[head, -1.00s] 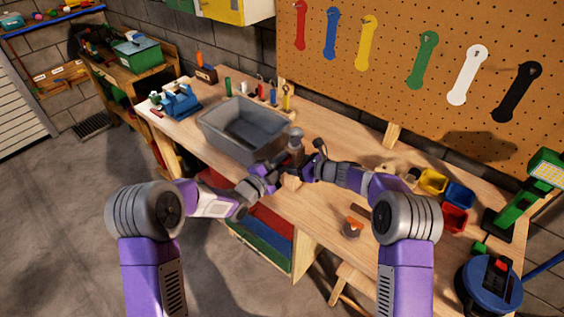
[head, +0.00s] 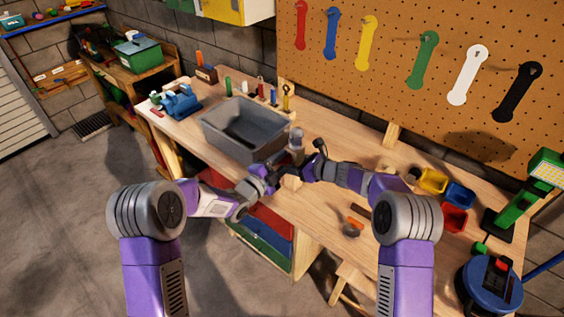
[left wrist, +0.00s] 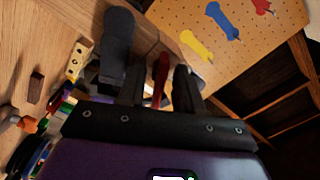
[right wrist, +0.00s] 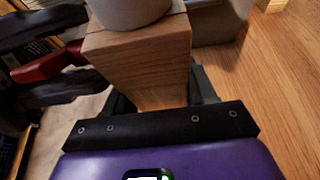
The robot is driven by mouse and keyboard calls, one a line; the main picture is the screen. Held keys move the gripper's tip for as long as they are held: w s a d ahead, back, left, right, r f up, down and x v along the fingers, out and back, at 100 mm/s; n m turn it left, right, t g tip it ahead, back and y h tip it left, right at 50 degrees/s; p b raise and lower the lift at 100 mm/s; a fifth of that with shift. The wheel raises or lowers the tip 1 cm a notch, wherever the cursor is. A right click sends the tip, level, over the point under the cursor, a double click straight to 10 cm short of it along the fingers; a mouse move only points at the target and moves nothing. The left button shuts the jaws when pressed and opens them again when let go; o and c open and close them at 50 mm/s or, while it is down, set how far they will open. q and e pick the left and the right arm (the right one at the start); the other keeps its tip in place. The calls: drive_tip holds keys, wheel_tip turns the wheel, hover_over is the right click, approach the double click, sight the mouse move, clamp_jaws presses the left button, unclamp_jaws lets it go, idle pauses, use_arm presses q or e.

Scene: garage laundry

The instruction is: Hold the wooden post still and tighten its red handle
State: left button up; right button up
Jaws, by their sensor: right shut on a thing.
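The wooden post (right wrist: 145,60) is a square block with a grey round piece on top in the right wrist view. In the head view the post (head: 291,183) shows partly between my two grippers at the bench's front edge. My right gripper (head: 306,171) is shut on the post; its fingers are mostly hidden behind the wood. The red handle (right wrist: 48,67) sticks out to the left of the post. My left gripper (head: 272,176) is open around the handle, with one finger on each side; the left wrist view shows the handle (left wrist: 160,76) between them, gaps beside it.
A grey bin (head: 245,129) stands on the bench just behind and left of the grippers. A blue vise (head: 181,102) is farther left. Yellow, blue and red small bins (head: 455,217) sit to the right. An orange-topped piece (head: 353,227) lies near the front edge.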

use_arm(q)
drive_tip(key=v, duration=1.2)
use_arm(e)
drive_tip(key=o, duration=1.3)
drive_tip(key=shift+o, duration=0.2)
drive_tip(key=shift+d, duration=0.1)
